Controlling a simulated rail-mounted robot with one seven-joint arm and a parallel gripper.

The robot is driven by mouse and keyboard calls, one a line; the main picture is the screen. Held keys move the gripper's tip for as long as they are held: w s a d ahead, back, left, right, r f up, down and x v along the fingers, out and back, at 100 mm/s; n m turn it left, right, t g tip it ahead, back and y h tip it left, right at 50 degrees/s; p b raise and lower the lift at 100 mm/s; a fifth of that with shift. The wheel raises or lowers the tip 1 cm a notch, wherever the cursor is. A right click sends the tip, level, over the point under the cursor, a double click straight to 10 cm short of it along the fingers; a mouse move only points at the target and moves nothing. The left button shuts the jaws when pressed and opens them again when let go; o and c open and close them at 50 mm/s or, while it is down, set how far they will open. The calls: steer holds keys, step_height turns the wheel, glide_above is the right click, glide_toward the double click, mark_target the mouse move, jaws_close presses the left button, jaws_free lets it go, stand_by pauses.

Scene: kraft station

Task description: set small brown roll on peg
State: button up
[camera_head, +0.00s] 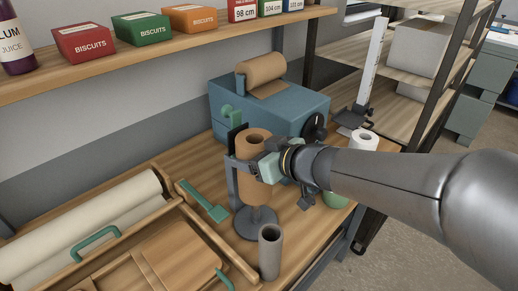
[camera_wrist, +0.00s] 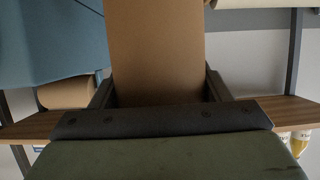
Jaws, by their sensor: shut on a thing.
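The small brown roll (camera_head: 254,188) is upright in the head view, with its open top end facing up. My gripper (camera_head: 250,167) is shut on it from the right, with a finger on each side. A dark round peg base (camera_head: 258,225) stands on the bench below the roll, and a short piece of post shows just under the roll's lower end. The roll lines up over this base; I cannot tell how far down the peg it sits. In the wrist view the roll (camera_wrist: 155,50) fills the space between my fingers.
A grey tube (camera_head: 270,252) stands close in front of the base. A blue machine (camera_head: 285,108) with another brown roll (camera_head: 262,69) is behind. A white roll (camera_head: 364,141) is to the right.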

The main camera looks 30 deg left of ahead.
steer(key=shift+f+b, duration=3.45)
steer(key=shift+f, duration=1.85)
steer(key=o, duration=1.4)
steer(key=shift+f, duration=0.1)
steer(key=r, duration=0.1)
steer(key=r+p, duration=0.1)
steer(key=r, duration=0.1)
steer(key=r+p, duration=0.1)
steer(key=shift+s+d+r, duration=0.2)
steer(key=shift+d+r, duration=0.05)
steer(key=shift+r, duration=0.05)
steer(key=s+d+r+p, duration=0.4)
steer(key=s+d+r, duration=0.4)
steer(key=s+d, duration=0.1)
steer(key=shift+d+r, duration=0.25)
steer(key=shift+d, duration=0.3)
